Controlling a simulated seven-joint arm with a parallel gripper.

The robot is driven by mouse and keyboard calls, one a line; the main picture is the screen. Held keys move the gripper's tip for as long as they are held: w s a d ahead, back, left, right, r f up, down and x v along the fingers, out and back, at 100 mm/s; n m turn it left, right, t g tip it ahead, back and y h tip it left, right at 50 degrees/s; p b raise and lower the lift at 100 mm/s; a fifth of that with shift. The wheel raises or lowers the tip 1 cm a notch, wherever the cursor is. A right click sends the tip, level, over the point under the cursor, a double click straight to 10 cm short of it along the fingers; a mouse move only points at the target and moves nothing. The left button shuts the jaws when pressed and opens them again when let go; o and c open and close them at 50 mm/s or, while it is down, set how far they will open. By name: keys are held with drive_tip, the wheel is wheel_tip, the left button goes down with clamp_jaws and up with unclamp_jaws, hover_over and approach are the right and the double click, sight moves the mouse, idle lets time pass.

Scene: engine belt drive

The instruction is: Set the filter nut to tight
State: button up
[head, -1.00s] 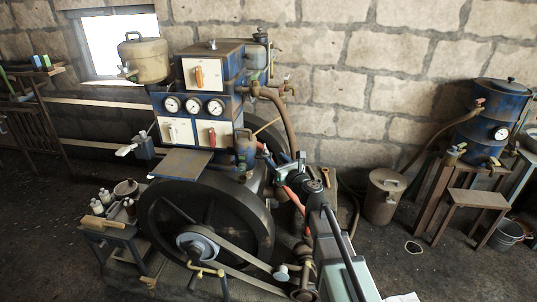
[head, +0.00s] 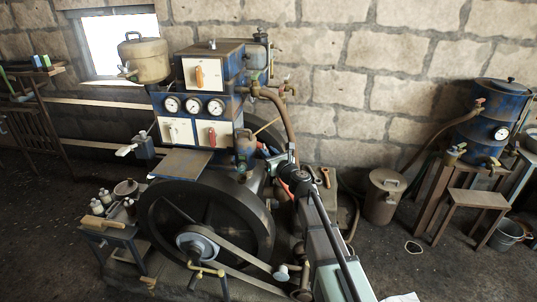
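I cannot single out the filter nut for sure at this size. A small blue and brown canister (head: 244,146), possibly the filter, stands at the right of the engine's blue panel body, above the large flywheel (head: 160,222). My arm reaches up from the bottom of the head view, right of the flywheel. My gripper (head: 291,152) is at its far end, right of the canister and apart from it in the picture. It is small and partly hidden by my own wrist, so its fingers cannot be made out.
The blue panel body carries gauges (head: 193,105) and white plates with an orange and a red handle. A brown hose (head: 284,115) hangs at its right. Tools (head: 322,177) lie behind my arm. A brown can (head: 383,196) and a wooden stool (head: 479,199) stand right.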

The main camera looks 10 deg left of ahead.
clamp_jaws()
idle(1.0)
drive_tip(key=o, duration=0.5)
unclamp_jaws()
drive_tip(key=shift+o, duration=0.2)
drive_tip(key=shift+d, duration=0.1)
drive_tip(key=v, duration=1.3)
drive_tip(key=shift+s+d, duration=0.2)
drive_tip(key=shift+s, duration=0.05)
